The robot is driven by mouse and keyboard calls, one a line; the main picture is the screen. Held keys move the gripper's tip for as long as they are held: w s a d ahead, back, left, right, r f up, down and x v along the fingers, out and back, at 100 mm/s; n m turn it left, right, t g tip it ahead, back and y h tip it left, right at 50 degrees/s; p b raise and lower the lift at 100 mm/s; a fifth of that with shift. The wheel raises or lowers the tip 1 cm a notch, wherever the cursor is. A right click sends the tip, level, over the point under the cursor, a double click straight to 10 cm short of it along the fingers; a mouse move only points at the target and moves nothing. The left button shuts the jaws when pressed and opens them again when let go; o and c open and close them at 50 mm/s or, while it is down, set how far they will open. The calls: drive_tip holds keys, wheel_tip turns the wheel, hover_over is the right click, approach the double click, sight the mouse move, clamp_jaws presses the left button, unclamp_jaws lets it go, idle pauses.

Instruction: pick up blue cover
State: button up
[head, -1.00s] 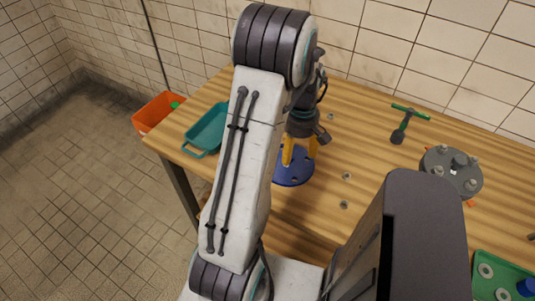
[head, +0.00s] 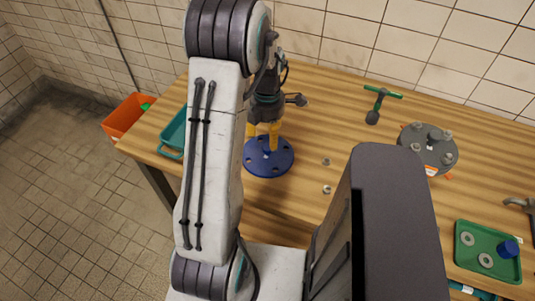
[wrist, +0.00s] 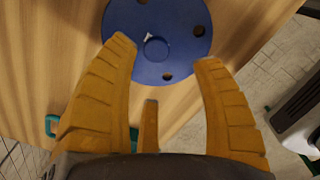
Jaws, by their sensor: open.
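The blue cover (head: 268,160) is a round disc with several holes, lying flat near the front edge of the wooden table. In the wrist view the blue cover (wrist: 180,62) shows a raised round knob in its middle. My gripper (head: 263,128) points down above the cover, with its yellow fingers apart. In the wrist view my gripper (wrist: 168,50) is open and empty, its fingers on either side of the cover's near part. I cannot tell whether a fingertip touches the cover.
The wooden table (head: 300,120) holds a teal tray (head: 173,135), a green-handled tool (head: 376,105), a grey flange (head: 430,145), loose nuts (head: 327,190) and a green tray (head: 480,270) with washers and a blue part. An orange bin (head: 125,115) stands beyond the left edge.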

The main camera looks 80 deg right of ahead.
sight(268, 147)
drive_tip(key=shift+d+f+p, duration=0.15)
drive_tip(key=shift+f+p, duration=0.25)
drive_tip(key=shift+f, duration=1.4)
drive_tip(key=shift+d+f+p, duration=0.1)
drive_tip(key=shift+f+p, duration=0.3)
drive_tip(key=shift+f, duration=1.35)
clamp_jaws()
